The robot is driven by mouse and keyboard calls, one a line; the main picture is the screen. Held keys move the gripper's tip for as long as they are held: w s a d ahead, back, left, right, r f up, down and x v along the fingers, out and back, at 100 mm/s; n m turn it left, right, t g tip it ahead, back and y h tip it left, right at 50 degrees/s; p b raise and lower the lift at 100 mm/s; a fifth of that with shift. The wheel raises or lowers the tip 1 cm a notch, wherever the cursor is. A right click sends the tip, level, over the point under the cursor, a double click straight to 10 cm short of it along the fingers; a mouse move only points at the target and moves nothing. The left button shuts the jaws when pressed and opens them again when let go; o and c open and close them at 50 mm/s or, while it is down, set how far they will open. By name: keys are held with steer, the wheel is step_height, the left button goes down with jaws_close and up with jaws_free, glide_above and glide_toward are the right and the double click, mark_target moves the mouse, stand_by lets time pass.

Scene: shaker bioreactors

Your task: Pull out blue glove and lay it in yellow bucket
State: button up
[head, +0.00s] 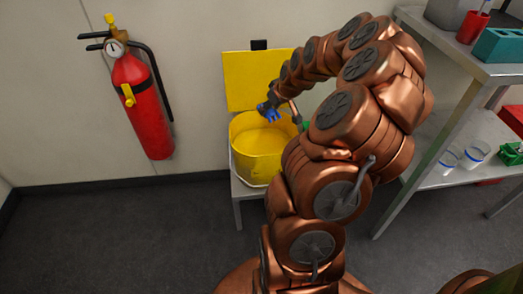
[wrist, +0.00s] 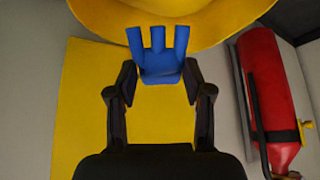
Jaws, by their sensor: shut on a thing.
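The blue glove (wrist: 160,62) is between the fingers of my gripper (wrist: 159,80) in the wrist view, with its finger parts pointing up in the picture. My gripper is shut on it. I cannot tell whether the glove touches the bucket. The bucket's rim (wrist: 180,30) shows at the top of the wrist view. Most of my gripper is small or hidden in the head view.
The bucket stands on a low grey stand (head: 240,190), with a yellow panel (head: 252,80) upright behind it. A red fire extinguisher (head: 143,105) hangs on the wall to the left. A metal shelf (head: 440,180) with cups and boxes stands at the right.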

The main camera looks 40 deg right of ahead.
steer(key=shift+f, duration=1.35)
steer(key=o, duration=0.9)
steer(key=shift+r, duration=0.1)
steer(key=v, duration=1.2)
